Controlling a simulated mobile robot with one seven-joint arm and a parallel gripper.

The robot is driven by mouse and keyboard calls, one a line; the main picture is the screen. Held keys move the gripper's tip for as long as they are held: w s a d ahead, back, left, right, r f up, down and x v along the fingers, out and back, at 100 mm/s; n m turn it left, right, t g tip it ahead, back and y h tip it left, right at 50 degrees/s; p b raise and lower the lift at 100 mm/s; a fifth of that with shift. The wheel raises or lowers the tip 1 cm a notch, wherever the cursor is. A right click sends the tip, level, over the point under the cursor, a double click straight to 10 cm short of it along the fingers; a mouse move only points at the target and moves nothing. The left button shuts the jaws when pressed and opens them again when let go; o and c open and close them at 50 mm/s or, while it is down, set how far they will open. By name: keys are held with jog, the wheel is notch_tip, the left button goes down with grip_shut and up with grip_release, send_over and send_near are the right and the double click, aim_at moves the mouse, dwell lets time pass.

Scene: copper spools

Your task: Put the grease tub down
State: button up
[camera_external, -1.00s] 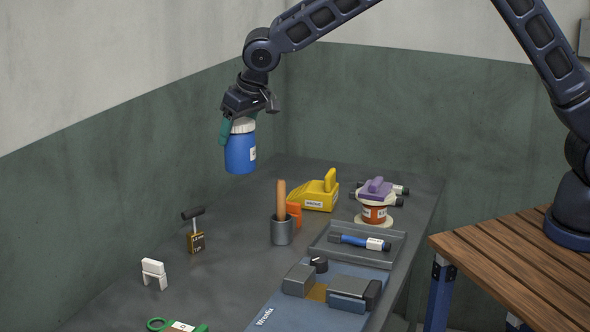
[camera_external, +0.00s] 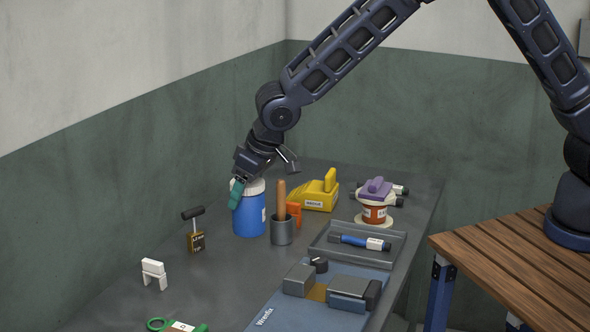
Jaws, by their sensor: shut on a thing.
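The grease tub (camera_external: 250,215) is a blue tub with a white lid and a pale label. It is upright at the back left of the grey bench (camera_external: 225,275), just left of a dark cup. Its base is at or very close to the bench top; I cannot tell whether it touches. My gripper (camera_external: 246,189) is shut on the tub near its lid, coming down from the upper right. One teal finger shows on the tub's left side, and the other finger is hidden.
The dark cup (camera_external: 282,231) with a wooden handle stands close right of the tub. Bench in front of the tub is clear.

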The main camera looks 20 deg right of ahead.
aim_at(263, 197)
notch_tip(263, 197, down, 11)
dwell(0.6)
jog(key=shift+f, duration=0.1)
jog(key=o, duration=1.3)
jog(key=v, duration=1.2)
